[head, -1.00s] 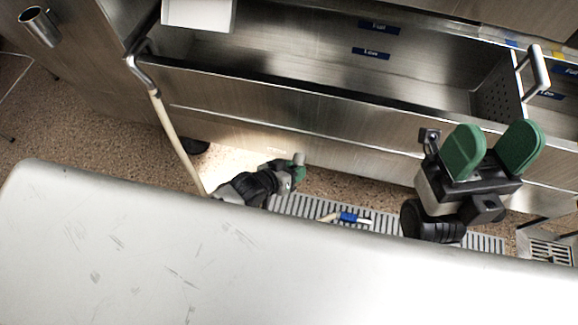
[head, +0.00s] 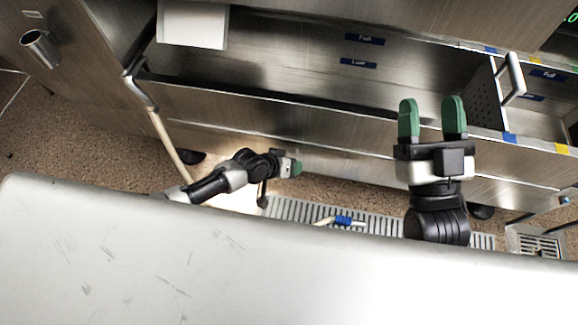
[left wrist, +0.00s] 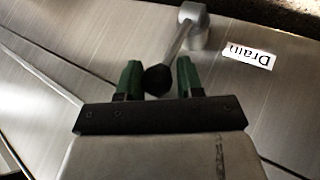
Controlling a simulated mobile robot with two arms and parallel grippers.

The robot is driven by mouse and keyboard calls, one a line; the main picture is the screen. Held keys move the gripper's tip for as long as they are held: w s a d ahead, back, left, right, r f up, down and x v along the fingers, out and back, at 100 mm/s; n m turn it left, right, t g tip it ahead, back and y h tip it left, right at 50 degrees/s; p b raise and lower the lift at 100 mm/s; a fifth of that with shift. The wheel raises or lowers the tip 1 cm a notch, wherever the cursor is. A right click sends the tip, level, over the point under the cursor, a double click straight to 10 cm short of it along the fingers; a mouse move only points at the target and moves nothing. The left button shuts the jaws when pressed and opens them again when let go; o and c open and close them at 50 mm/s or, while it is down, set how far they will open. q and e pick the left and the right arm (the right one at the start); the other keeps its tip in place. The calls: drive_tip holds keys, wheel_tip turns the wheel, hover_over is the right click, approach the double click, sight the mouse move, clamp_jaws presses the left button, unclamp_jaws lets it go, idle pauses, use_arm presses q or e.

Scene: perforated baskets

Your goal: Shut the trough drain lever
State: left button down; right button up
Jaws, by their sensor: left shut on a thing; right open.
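The drain lever (left wrist: 177,45) shows in the left wrist view as a thin metal rod. It runs from a round metal pivot (left wrist: 194,28) down to a black knob (left wrist: 158,80). A white "Drain" label (left wrist: 249,53) is on the steel panel beside it. My left gripper (left wrist: 159,76) is shut on the lever at its knob end. In the head view the left gripper (head: 291,168) is low at the front of the steel trough (head: 290,75), and the lever cannot be made out there. My right gripper (head: 431,106) is open and empty in front of the trough's right part.
A perforated basket (head: 490,94) with a metal handle stands at the trough's right. A white box (head: 193,25) is at the upper left. A floor grate (head: 300,210) and a pale hose with a blue part (head: 343,220) lie below. A steel cup (head: 38,48) hangs at far left.

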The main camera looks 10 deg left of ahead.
use_arm(q)
drive_tip(key=shift+w+d+r, duration=0.35)
drive_tip(key=shift+w+d, duration=0.05)
drive_tip(key=shift+w, duration=0.1)
use_arm(e)
drive_tip(key=shift+f, duration=0.1)
use_arm(q)
drive_tip(key=c, duration=1)
unclamp_jaws()
drive_tip(key=shift+o, duration=1)
drive_tip(key=shift+f, duration=0.2)
use_arm(e)
drive_tip(key=shift+w+d, duration=0.15)
drive_tip(key=shift+w, duration=0.05)
use_arm(q)
drive_tip(key=shift+a, duration=0.15)
drive_tip(key=shift+s+a+r, duration=0.1)
drive_tip(key=shift+r, duration=0.05)
drive_tip(key=p+v, duration=0.5)
drive_tip(key=v, duration=0.5)
use_arm(e)
drive_tip(key=s+d+f+g+h, duration=0.1)
drive_tip(key=f+g+h, duration=0.1)
drive_tip(key=f+g, duration=0.4)
drive_tip(key=s+d+f+g+h, duration=0.2)
drive_tip(key=f+g, duration=0.5)
drive_tip(key=f, duration=0.1)
drive_tip(key=shift+s+d+m, duration=0.15)
drive_tip(key=shift+s+m, duration=0.1)
drive_tip(key=shift+m, duration=0.05)
